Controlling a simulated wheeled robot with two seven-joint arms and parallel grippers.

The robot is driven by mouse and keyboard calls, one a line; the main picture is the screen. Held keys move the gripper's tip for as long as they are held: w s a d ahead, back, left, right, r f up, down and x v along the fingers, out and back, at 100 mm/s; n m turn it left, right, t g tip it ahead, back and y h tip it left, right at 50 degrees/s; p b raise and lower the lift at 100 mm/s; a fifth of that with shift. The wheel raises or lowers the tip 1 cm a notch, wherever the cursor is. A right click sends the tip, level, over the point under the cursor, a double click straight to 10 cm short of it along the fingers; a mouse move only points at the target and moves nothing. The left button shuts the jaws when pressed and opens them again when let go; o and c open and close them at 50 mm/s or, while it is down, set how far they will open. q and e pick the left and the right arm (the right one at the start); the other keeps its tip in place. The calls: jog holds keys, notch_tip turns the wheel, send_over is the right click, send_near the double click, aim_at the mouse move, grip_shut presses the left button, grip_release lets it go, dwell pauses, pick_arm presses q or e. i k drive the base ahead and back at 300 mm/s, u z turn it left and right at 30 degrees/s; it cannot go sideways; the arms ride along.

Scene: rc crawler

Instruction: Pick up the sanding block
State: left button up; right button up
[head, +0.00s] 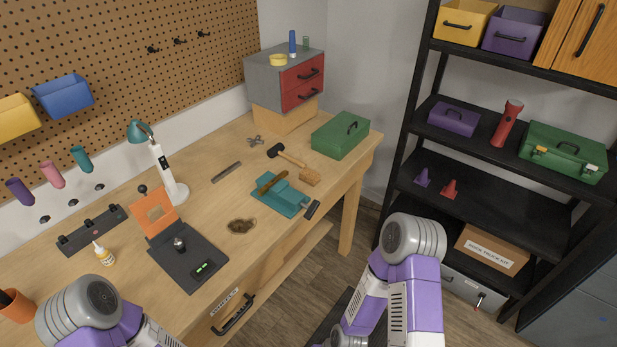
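A small tan-brown block (310,177) lies on the wooden workbench (222,203), close to the end of the hammer's handle and behind the teal vise. It looks like the sanding block, but it is too small here to be sure. Parts of my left arm show at the lower left and parts of my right arm at the lower middle right. Neither gripper is in view, so what they hold cannot be seen.
Near the block are a hammer (290,158), a teal vise (279,197) with a brown piece on it, and a green toolbox (341,135). A lamp (167,170) and a black-and-orange device (187,256) stand further left. Black shelving (408,120) stands right.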

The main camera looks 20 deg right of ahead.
aim_at(307, 175)
jog(key=z, duration=1.95)
jog(key=i, duration=1.9)
jog(key=u, duration=3.45)
